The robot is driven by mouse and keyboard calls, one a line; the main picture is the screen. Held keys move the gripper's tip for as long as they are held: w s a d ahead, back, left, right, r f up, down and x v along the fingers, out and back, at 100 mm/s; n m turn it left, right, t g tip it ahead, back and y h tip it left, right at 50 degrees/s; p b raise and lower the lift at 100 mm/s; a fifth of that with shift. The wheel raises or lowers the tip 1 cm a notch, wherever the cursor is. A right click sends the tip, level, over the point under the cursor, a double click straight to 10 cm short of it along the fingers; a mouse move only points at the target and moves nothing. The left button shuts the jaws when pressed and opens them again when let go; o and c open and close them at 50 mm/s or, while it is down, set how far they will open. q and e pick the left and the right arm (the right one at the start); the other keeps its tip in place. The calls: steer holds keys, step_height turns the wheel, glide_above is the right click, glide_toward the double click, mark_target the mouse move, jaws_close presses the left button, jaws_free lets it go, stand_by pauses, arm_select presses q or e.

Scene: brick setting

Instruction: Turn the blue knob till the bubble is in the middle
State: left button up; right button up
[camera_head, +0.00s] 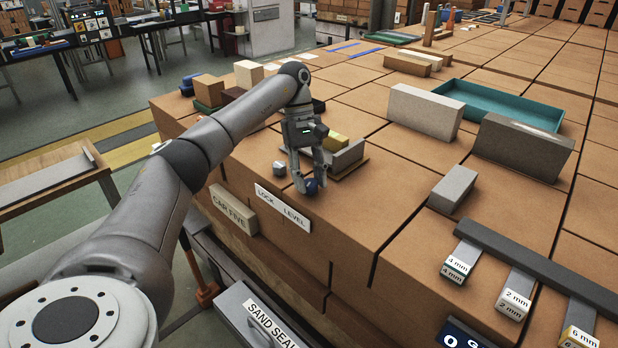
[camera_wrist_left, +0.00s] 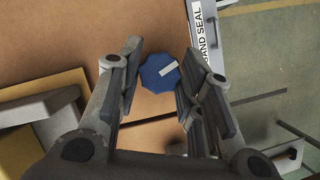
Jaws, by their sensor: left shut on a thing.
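The blue knob (camera_head: 311,188) is low between the fingertips of my left gripper (camera_head: 305,182), above the LOCK LEVEL label (camera_head: 283,207). In the left wrist view the knob (camera_wrist_left: 153,78) is a faceted blue disc with a white pointer bar slanting across it. My left gripper's fingers lie on both sides of the knob, and the gripper is shut on it. Grey blocks and a yellow piece (camera_head: 335,142) sit just behind the gripper. I cannot make out a bubble in either view. My right gripper is not in view.
A small grey knob-like piece (camera_head: 279,168) stands left of the gripper. Grey blocks (camera_head: 425,112) and a teal tray (camera_head: 495,105) stand to the right. Bare brown surface lies between.

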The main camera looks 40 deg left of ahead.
arm_select(q)
steer(key=shift+w+r, duration=0.1)
stand_by(0.4)
steer(key=o, duration=1)
steer(key=shift+o, duration=0.2)
steer(key=v, duration=1.1)
steer(key=shift+w+a+r, duration=0.15)
steer(key=shift+a+r, duration=0.05)
steer(key=shift+r, duration=0.15)
steer(key=shift+r, duration=0.1)
